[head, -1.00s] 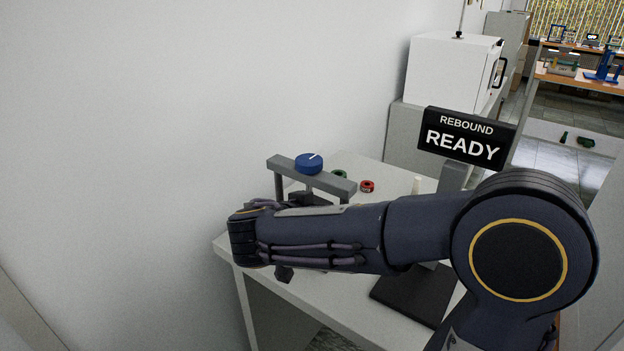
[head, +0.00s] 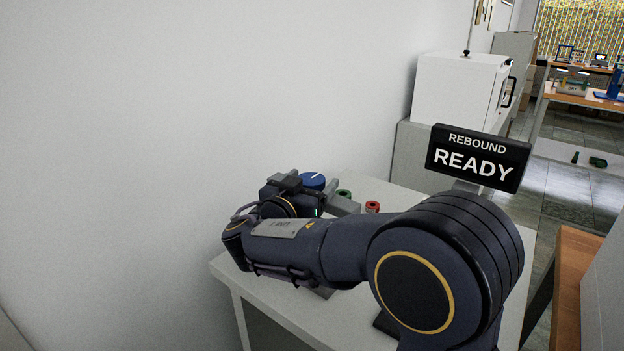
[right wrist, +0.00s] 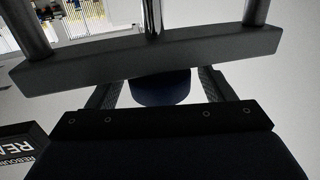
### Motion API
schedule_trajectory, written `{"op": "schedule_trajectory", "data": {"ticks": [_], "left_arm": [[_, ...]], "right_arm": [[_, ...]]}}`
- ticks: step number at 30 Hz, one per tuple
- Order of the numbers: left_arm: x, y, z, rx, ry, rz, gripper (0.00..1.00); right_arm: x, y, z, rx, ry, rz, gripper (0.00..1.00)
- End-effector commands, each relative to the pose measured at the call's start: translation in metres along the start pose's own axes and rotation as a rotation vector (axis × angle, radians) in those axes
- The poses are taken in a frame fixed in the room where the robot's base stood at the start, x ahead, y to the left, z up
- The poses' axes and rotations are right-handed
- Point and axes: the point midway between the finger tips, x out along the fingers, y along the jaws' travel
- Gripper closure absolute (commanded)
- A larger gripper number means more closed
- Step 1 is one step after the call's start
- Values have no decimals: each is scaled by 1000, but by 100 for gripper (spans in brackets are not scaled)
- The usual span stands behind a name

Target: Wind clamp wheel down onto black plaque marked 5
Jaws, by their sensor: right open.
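The blue clamp wheel (head: 312,180) has a white line on top and sits on the grey crossbar (head: 343,205) of the clamp frame. My right gripper (head: 298,186) is at the wheel, on its left side in the head view. In the right wrist view the wheel (right wrist: 160,88) shows between the two open fingers (right wrist: 162,80); I cannot tell if they touch it. The crossbar (right wrist: 150,57), two posts and a shiny screw (right wrist: 152,18) show there too. The black plaque marked 5 is not visible; my right arm hides the space under the crossbar. My left gripper is not in view.
The white table (head: 232,272) carries the clamp, a green ring (head: 344,194), a red ring (head: 372,207) and a black sign (head: 478,158) reading REBOUND READY. A white wall (head: 150,130) stands close behind. A white cabinet (head: 455,90) is at the back right.

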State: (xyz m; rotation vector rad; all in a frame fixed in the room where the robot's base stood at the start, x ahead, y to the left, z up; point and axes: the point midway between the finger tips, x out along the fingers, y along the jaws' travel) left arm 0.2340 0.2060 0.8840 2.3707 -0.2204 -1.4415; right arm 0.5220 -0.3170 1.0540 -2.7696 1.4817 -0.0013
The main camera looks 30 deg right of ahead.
Motion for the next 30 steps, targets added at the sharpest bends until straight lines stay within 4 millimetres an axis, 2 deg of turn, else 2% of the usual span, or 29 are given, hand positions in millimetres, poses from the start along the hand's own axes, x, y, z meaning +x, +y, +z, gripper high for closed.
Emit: {"op": "schedule_trajectory", "data": {"ticks": [3,11,21,26,30], "left_arm": [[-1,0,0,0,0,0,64],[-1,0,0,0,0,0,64],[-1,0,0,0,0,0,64],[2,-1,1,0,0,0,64],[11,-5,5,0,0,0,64]], "right_arm": [[8,0,0,-1,0,0,25],[9,0,0,-1,0,-1,25],[9,0,0,-1,-1,-1,68],[9,0,2,0,-1,6,69],[9,0,4,1,0,41,69]]}}
